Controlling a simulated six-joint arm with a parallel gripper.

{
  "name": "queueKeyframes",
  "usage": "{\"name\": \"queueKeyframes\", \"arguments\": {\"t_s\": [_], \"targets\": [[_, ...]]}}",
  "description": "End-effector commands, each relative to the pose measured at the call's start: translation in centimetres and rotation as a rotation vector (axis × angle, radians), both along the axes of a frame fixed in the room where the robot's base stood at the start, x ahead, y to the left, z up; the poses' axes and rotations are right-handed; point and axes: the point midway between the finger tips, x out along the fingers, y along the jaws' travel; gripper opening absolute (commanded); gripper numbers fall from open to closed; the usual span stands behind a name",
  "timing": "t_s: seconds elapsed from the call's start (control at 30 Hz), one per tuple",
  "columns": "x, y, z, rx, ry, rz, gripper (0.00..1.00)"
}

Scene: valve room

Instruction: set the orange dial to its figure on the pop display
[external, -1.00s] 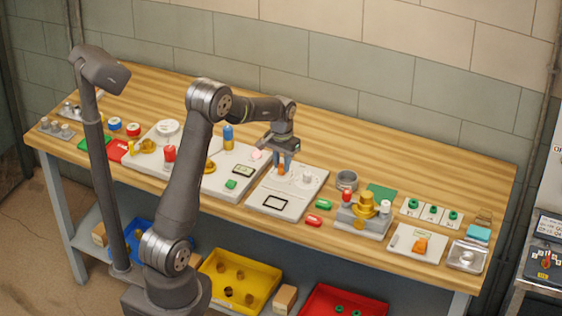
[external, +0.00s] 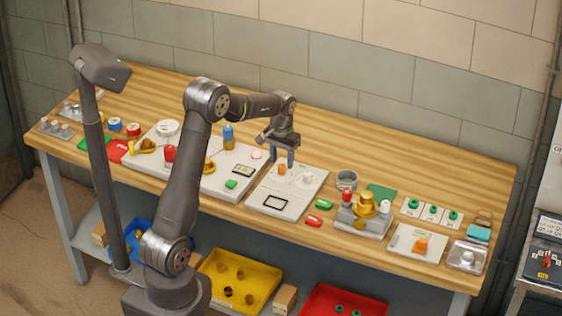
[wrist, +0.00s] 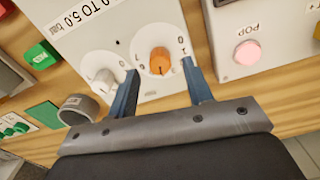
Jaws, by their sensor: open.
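The orange dial (external: 281,169) is a round knob on a white scale plate, on the sloping white panel (external: 310,194). A pink button marked POP (wrist: 247,52) is on the neighbouring panel. A small display (external: 243,170) is there too, its figure too small to read.
A white dial (wrist: 103,85) sits close beside the orange one, near one finger. A grey cup (external: 346,180) stands right of the panel. Green (external: 323,204) and red (external: 313,221) pieces lie in front. The rear of the bench is clear.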

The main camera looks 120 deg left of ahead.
Motion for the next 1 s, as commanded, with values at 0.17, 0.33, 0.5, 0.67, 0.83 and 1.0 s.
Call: {"name": "queueKeyframes", "arguments": {"t_s": [0.17,0.33,0.5,0.67,0.83,1.0], "targets": [[0.0,0.1,4.2,0.006,-0.001,0.0,0.46],[0.0,0.1,8.4,0.006,-0.001,0.0,0.46],[0.0,0.0,12.2,0.004,-0.001,0.0,0.46],[0.0,0.0,14.5,0.002,0.0,0.0,0.46],[0.0,0.0,15.6,0.0,0.0,0.0,0.46],[0.0,0.0,15.7,0.0,0.0,0.0,0.46]]}}
